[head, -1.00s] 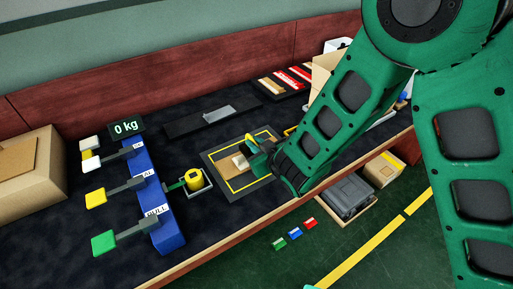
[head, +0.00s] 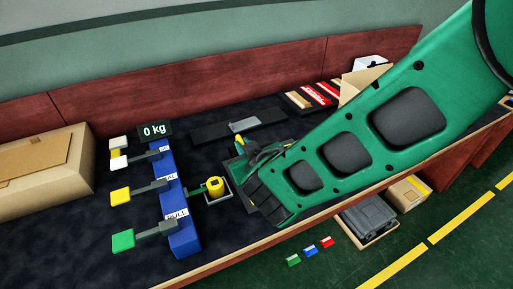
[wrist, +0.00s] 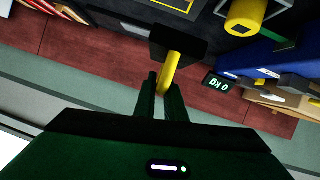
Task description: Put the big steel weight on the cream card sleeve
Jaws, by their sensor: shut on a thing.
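My gripper (wrist: 165,92) is shut on the yellow handle (wrist: 169,72) of a tool with a dark block (wrist: 180,42) at its far end. In the head view my gripper (head: 262,152) is over the dark mat, and my arm covers most of that area. A grey, metal-looking piece (head: 244,125) lies on a black strip (head: 218,132) behind it; I cannot tell whether it is the big steel weight. I cannot make out the cream card sleeve for certain. A tan piece (head: 297,100) lies in the rack at the back.
A blue unit (head: 176,225) with white, yellow and green levers stands left of my gripper, by a "0 kg" display (head: 154,130). A yellow cylinder (head: 215,187) sits in a small tray beside it. A cardboard box (head: 45,172) is at far left.

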